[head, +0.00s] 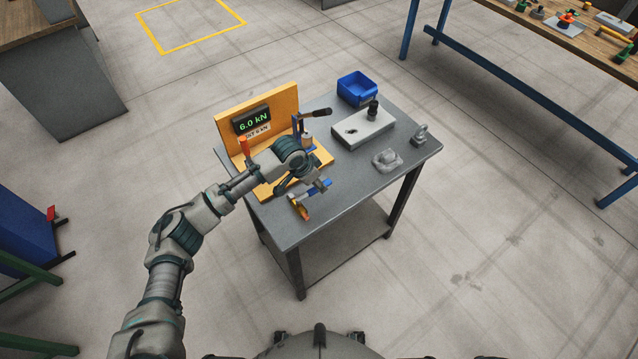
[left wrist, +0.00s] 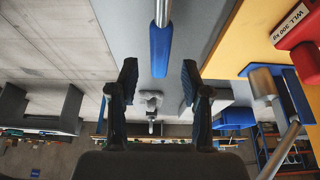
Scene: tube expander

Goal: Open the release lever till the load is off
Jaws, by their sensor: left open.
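An orange-yellow stand (head: 285,101) on the grey table carries a display (head: 252,121) reading 6.0 kN in green. A lever with a blue grip (head: 320,186) and a metal rod lies near the stand's front. In the left wrist view, the blue grip (left wrist: 160,48) points between the finger pads, slightly beyond the tips, with gaps on both sides. My left gripper (left wrist: 158,78) is open and not closed on it. A black-handled lever (head: 317,113) stands at the stand's right. The frames do not label which is the release lever. My left arm hides part of the stand.
A blue bin (head: 357,89), a grey block (head: 352,130) with a dark knob, and grey metal pieces (head: 386,159) sit on the table's right half. A red body (left wrist: 296,25) marked WLL 300 kg is close right in the left wrist view.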

